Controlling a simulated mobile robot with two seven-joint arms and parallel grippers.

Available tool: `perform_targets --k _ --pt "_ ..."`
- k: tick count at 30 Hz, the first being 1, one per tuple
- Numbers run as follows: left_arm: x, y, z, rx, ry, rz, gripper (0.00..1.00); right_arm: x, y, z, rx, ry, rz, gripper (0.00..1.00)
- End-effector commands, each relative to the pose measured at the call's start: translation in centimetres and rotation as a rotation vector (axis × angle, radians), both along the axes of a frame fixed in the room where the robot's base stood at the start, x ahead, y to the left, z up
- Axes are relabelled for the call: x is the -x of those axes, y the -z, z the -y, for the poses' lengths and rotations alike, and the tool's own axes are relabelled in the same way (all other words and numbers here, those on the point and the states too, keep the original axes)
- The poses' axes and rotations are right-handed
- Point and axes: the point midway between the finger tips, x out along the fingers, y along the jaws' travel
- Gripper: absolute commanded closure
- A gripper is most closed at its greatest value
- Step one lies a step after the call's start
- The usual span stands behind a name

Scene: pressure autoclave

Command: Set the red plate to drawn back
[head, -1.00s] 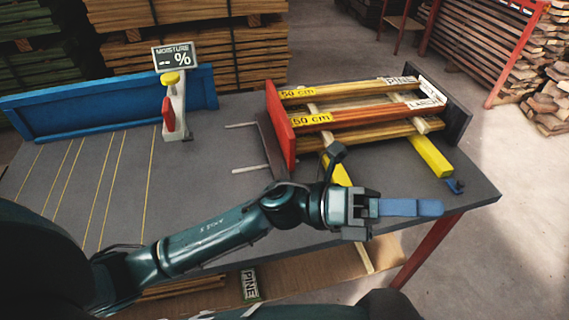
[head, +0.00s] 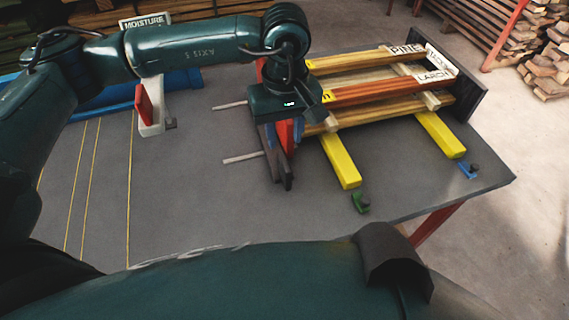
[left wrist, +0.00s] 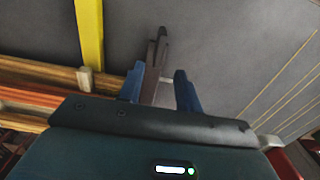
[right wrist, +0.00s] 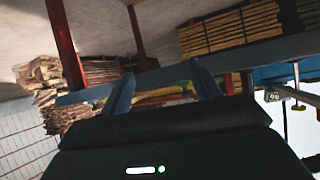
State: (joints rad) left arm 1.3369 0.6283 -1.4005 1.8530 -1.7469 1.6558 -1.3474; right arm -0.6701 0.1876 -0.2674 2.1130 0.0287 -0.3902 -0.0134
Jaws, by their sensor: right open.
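The red plate (head: 285,135) stands upright at the left end of the stacked boards in the head view, partly hidden by my left gripper. My left gripper (head: 284,140) points down over it. In the left wrist view the blue fingers (left wrist: 160,88) are apart, with a dark brownish upright plate edge (left wrist: 153,62) between them. The left finger there is close to the edge; a gap shows at the other finger. My right gripper (right wrist: 163,88) is open and empty in its wrist view, away from the plate.
Boards labelled pine (head: 352,62) and larch (head: 390,92) lie on yellow bars (head: 340,160) before a dark end plate (head: 455,85). Two pale rods (head: 243,158) extend left of the red plate. The table's front left is clear.

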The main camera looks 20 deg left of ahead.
Motion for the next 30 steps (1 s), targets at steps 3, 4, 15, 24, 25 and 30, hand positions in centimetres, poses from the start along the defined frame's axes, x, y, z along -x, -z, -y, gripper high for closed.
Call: perform_targets --k 3,4,15,24,25,30 --pt "0.1 2.4 0.0 -0.001 -0.001 -0.006 0.65 0.0 -0.3 0.2 0.003 0.003 -0.003 0.38" --pt "0.1 3.1 0.0 -0.001 -0.001 -0.006 0.65 0.0 -0.3 0.3 0.005 0.005 -0.005 0.38" --pt "0.1 9.8 0.1 0.002 -0.002 -0.005 0.65 0.1 -0.1 0.6 0.004 0.028 -0.026 0.38" --pt "0.0 11.2 0.1 0.004 -0.001 -0.001 0.65 0.2 0.2 0.6 0.007 0.028 -0.036 0.38" --pt "0.0 11.2 0.1 0.004 -0.001 -0.001 0.65 0.2 0.2 0.6 0.007 0.028 -0.036 0.38" --pt "0.0 11.2 0.1 0.003 -0.002 -0.001 0.68 0.1 0.1 0.6 0.008 0.027 -0.031 0.38"
